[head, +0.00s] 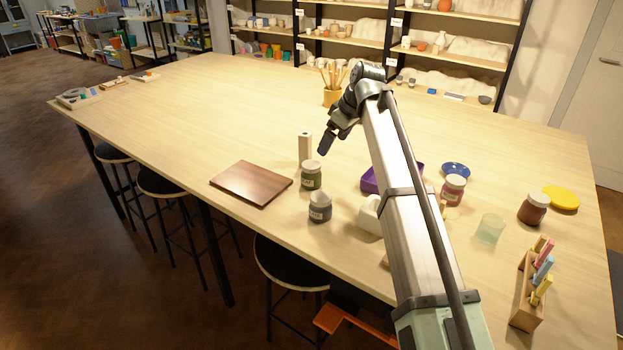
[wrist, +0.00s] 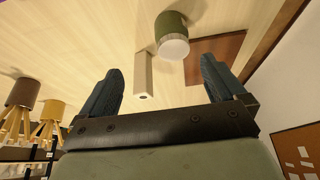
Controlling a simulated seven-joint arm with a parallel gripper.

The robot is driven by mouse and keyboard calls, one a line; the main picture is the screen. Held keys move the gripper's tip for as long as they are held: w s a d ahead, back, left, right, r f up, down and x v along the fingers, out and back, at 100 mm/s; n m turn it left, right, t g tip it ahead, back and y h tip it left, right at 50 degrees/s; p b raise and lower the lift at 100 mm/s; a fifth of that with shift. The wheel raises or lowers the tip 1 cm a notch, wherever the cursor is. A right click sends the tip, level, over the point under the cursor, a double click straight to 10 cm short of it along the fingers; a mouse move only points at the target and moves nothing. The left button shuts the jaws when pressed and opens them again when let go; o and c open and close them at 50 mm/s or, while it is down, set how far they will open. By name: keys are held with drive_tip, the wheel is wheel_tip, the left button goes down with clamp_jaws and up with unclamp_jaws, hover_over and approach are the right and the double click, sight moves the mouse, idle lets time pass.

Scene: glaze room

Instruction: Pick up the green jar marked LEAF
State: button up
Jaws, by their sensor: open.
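A green jar (head: 311,178) with a pale lid stands upright on the table beside a brown board; its label is too small to read. In the wrist view the green jar (wrist: 170,25) shows at the top, lid towards the camera, beyond my fingertips. My gripper (head: 327,142) hangs above the table, up and slightly right of the jar in the head view, apart from it. In the wrist view the two dark fingers of my gripper (wrist: 160,72) are spread wide with nothing held between them.
An upright pale wooden block (head: 305,148) stands just behind the jar, and shows between my fingers in the wrist view (wrist: 143,72). A grey jar (head: 320,208) stands close in front. The brown board (head: 250,183) lies left. A purple tray (head: 369,183) is partly behind my arm.

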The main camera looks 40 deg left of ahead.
sight(312, 165)
drive_tip(key=a+f, duration=0.1)
drive_tip(key=f, duration=0.1)
drive_tip(key=s+a+f, duration=0.1)
drive_tip(key=a+f, duration=0.1)
drive_tip(key=f, duration=0.1)
drive_tip(key=s+a+f, duration=0.1)
drive_tip(key=f, duration=0.1)
drive_tip(key=shift+a+f, duration=0.3)
drive_tip(key=shift+x, duration=2.65)
drive_tip(key=shift+a+r, duration=0.1)
drive_tip(key=shift+a, duration=0.05)
drive_tip(key=c, duration=1.2)
drive_tip(key=shift+c, duration=0.2)
